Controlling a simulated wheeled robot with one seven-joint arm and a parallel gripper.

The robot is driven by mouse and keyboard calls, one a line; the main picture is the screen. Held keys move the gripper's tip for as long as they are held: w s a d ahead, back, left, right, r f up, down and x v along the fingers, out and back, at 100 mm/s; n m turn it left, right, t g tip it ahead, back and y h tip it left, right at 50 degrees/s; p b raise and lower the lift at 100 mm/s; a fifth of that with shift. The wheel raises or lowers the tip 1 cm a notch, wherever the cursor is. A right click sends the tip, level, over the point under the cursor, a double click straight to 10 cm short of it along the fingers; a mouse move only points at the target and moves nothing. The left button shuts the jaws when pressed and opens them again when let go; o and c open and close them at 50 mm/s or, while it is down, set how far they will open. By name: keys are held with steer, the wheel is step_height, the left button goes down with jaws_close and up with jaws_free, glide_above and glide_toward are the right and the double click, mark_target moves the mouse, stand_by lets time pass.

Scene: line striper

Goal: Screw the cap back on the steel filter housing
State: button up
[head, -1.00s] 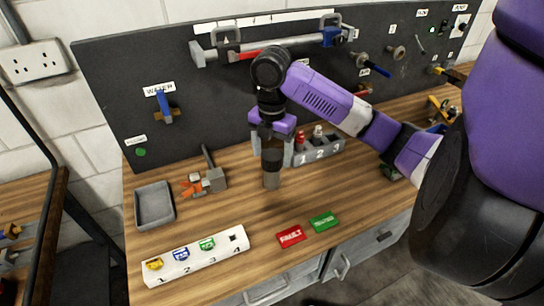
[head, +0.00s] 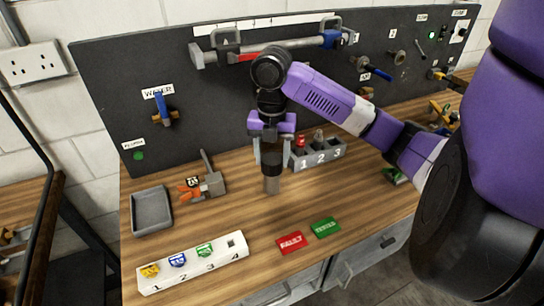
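The steel filter housing (head: 271,185) stands upright on the bench in the middle of the head view. The dark cap (head: 271,164) sits on top of it and looks level; I cannot tell how far it is threaded. My gripper (head: 271,152) points straight down over the cap. Its two fingers stand apart, one left and one right of the cap's upper part. A gap seems to show between the fingers and the cap, so it looks open. The upper part of the cap is partly hidden between the fingers.
A grey tray (head: 152,211) and a clamp-like tool with orange parts (head: 204,184) lie left. A white numbered block (head: 195,268) and red (head: 291,243) and green (head: 326,227) tags lie in front. A grey numbered rack (head: 330,155) stands close behind right.

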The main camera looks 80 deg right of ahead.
jaws_close()
steer(key=m+p, duration=0.2)
steer(key=shift+r+m, duration=0.25)
steer(key=shift+m, duration=0.15)
steer(key=shift+f+m+p, duration=0.3)
steer(key=shift+m+p, duration=0.3)
steer(key=shift+m, duration=0.3)
steer(key=shift+r+m+p, duration=0.25)
steer(key=shift+m+p, duration=0.55)
steer(key=shift+p, duration=0.1)
steer(key=shift+m+p, duration=0.75)
steer(key=shift+m, duration=0.35)
steer(key=shift+f+m, duration=0.25)
steer(key=shift+m, duration=0.15)
